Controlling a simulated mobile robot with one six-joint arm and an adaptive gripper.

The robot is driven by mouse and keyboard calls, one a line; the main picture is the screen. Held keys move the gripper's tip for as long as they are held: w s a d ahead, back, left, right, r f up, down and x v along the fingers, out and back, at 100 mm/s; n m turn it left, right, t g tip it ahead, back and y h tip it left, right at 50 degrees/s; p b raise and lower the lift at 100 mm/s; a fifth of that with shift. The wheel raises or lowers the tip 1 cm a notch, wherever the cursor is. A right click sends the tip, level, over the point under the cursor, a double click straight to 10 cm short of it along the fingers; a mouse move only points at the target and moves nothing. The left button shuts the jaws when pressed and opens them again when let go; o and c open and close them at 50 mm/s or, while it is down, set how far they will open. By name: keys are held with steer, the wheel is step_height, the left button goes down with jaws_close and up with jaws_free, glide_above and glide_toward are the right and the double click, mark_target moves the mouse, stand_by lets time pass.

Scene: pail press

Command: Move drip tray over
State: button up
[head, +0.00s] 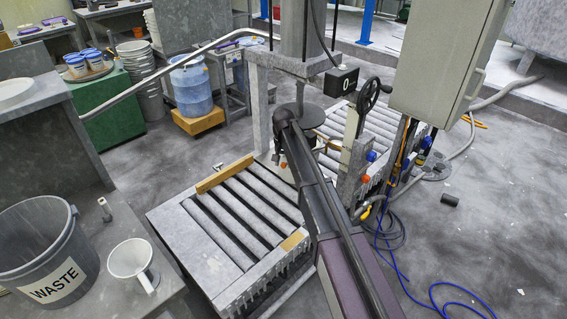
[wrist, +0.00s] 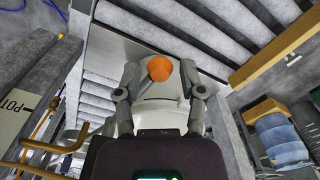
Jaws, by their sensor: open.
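My gripper (wrist: 160,82) is open in the wrist view, with one finger on each side of an orange ball knob (wrist: 160,68). I cannot tell whether the fingers touch the knob. The knob is on a short grey stem. Behind it a flat pale metal plate (wrist: 112,48), which looks like the drip tray, lies across the rollers; its far outline is partly hidden by the fingers. In the head view my gripper (head: 284,160) is under the press, beside the roller bed, and my arm hides much of that spot.
A roller conveyor (head: 235,215) with wooden stops runs under the press column. A blue hose lies on the floor. A waste bin (head: 40,250) is at left.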

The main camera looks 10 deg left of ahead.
steer(key=shift+f, duration=0.3)
steer(key=c, duration=0.6)
steer(key=shift+c, duration=0.2)
steer(key=shift+s+d, duration=0.1)
steer(key=shift+d, duration=0.05)
steer(key=shift+s+d, duration=0.5)
steer(key=shift+d, duration=0.25)
steer(key=shift+s+d, duration=0.5)
steer(key=shift+d, duration=0.2)
steer(key=shift+s, duration=0.1)
steer(key=shift+s+d, duration=0.3)
steer(key=shift+d, duration=0.65)
steer(key=shift+s+d, duration=0.25)
steer(key=shift+d, duration=0.65)
steer(key=shift+d, duration=1.9)
steer(key=shift+s, duration=0.1)
